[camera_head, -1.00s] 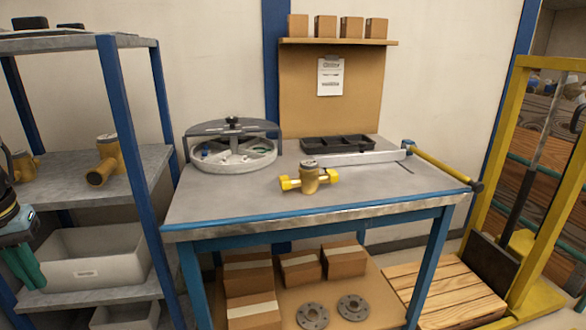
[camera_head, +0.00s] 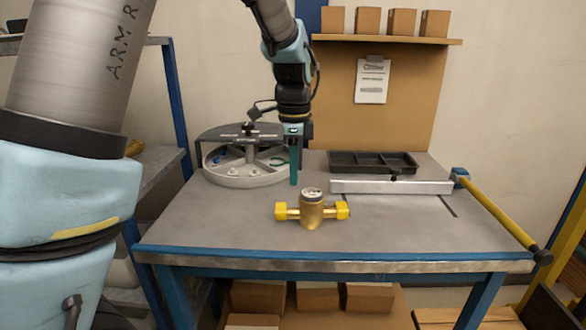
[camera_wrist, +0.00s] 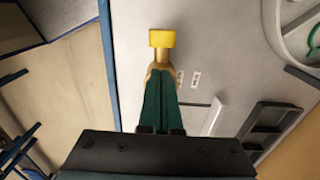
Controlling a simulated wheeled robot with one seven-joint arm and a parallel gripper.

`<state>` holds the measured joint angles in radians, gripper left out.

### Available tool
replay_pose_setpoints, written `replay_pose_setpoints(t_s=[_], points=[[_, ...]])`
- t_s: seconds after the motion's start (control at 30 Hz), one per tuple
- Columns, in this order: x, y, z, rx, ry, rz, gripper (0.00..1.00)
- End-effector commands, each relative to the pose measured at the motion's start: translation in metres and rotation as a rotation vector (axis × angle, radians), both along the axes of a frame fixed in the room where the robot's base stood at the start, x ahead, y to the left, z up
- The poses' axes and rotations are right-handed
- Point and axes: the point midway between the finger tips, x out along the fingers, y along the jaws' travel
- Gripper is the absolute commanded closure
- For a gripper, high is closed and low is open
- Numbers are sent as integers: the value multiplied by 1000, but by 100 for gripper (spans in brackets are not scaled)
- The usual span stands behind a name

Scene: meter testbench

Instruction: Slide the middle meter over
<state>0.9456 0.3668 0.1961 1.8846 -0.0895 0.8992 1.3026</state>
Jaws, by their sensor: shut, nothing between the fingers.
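The brass meter (camera_head: 312,212) stands upright on the bench top, near its middle, with a yellow cap on each side. In the wrist view one yellow cap (camera_wrist: 162,38) and a little of the brass body show just beyond my fingers, which hide the rest. My gripper (camera_head: 294,183) points down with its green fingers together and nothing between them. In the head view it is behind and slightly left of the meter, apart from it; its exact height above the bench cannot be told.
A round divided tray (camera_head: 245,178) stands at the back left of the bench (camera_head: 235,225). A black compartment tray (camera_head: 372,162) sits behind a metal rail (camera_head: 400,187) at the back right. A yellow-handled lever (camera_head: 500,212) reaches over the right edge. The bench around the meter is clear.

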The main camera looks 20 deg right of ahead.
Motion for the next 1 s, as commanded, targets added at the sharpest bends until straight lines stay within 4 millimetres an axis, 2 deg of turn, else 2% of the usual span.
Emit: replay_pose_setpoints(t_s=[0.2,0.4,0.87,1.0], points=[[0,1,-39,4,3,3,100],[0,1,-61,2,1,3,100],[0,0,-68,0,-1,3,100],[-8,-17,-67,0,0,-1,100]])
